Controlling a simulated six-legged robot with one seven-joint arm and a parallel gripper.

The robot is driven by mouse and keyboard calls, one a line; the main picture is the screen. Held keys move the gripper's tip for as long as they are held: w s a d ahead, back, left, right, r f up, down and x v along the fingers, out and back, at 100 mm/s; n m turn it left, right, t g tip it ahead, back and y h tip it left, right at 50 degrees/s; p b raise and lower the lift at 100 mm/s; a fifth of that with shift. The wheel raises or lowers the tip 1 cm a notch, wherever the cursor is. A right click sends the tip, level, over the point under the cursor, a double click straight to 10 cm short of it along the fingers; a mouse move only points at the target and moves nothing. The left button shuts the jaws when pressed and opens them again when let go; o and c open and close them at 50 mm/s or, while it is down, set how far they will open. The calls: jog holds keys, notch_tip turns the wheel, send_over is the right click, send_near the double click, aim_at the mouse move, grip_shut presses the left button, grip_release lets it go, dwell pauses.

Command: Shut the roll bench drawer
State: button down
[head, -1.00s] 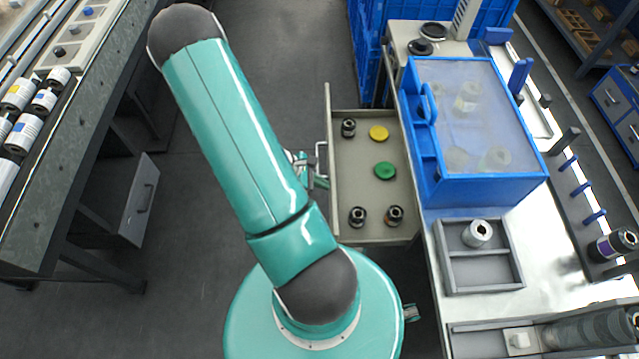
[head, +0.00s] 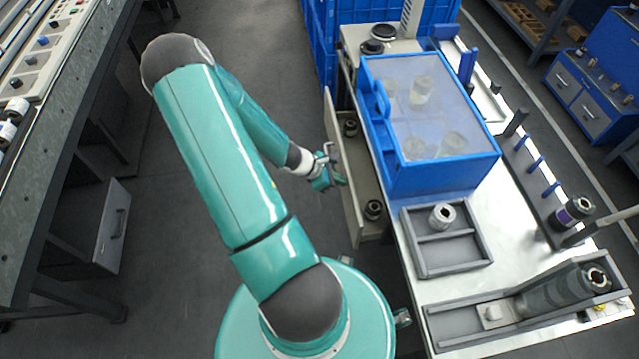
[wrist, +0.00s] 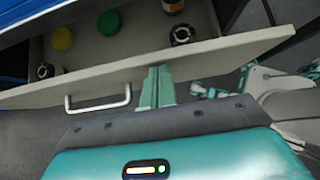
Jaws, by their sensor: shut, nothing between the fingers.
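The roll bench drawer (head: 344,177) sticks out a short way from the left side of the bench, under the blue-framed box. In the wrist view its front panel (wrist: 190,66) crosses the picture, with a metal bar handle (wrist: 98,104) on its outer face. Black rolls, a yellow disc (wrist: 62,38) and a green disc (wrist: 108,22) lie inside. My gripper (head: 338,181) is shut and empty at the drawer front. In the wrist view its fingertips (wrist: 157,75) are at the panel, right of the handle; they seem to touch it.
The bench top (head: 520,220) carries a blue box with a clear lid (head: 430,120), a grey tray (head: 447,268) with a roll, and a long roll holder (head: 455,330). Blue crates (head: 320,50) stand behind. Another bench (head: 60,150) with an open drawer (head: 112,228) is at left. Floor between is clear.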

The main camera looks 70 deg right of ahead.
jog(key=s+d, duration=0.3)
jog(key=s, duration=0.4)
jog(key=shift+d, duration=0.3)
jog(key=shift+s, duration=0.25)
jog(key=shift+w, duration=0.1)
jog(key=w, duration=0.1)
jog(key=w+a, duration=0.1)
jog(key=w, duration=0.1)
jog(key=w+a, duration=0.1)
jog(key=w, duration=0.1)
jog(key=shift+a+r, duration=0.1)
jog(key=shift+r, duration=0.15)
jog(key=v, duration=0.9)
jog(key=shift+w, duration=0.1)
